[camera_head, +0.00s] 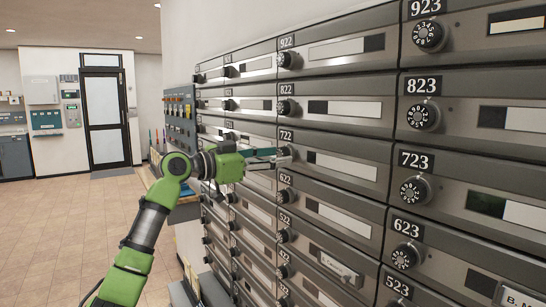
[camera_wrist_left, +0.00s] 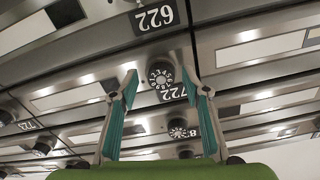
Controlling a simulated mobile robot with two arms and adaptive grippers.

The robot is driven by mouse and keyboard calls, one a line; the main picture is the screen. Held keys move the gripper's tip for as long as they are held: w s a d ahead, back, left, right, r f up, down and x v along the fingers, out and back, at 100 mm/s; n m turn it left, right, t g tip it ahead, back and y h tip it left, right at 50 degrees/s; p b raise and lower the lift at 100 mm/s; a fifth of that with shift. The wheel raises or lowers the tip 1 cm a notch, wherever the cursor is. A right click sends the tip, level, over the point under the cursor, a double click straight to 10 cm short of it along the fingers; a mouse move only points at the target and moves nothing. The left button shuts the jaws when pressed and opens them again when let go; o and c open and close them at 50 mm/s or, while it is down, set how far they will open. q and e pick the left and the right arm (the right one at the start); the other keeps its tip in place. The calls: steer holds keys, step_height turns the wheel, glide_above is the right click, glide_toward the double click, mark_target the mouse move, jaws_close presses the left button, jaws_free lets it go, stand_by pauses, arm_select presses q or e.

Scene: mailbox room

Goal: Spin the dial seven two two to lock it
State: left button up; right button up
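The black dial of box 722 (camera_wrist_left: 160,75), with white characters around its face, shows upside down in the left wrist view. Its label 722 (camera_head: 287,136) is readable in the head view, where my fingers partly cover the dial. My left gripper (camera_head: 277,155) points at this dial from the left. In the left wrist view the left gripper (camera_wrist_left: 159,72) is open, with one teal-padded finger on each side of the dial and a visible gap to it on both sides. My right gripper is in neither view.
The grey mailbox wall has other dials close by, such as those of 822 (camera_head: 285,107) and 622 (camera_head: 284,196), above and below. A door (camera_head: 106,117) stands far back left. The tiled floor (camera_head: 60,225) at left looks clear.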

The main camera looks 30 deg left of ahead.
arm_select(q)
steer(key=shift+r, duration=0.1)
steer(key=v, duration=1.2)
stand_by(0.4)
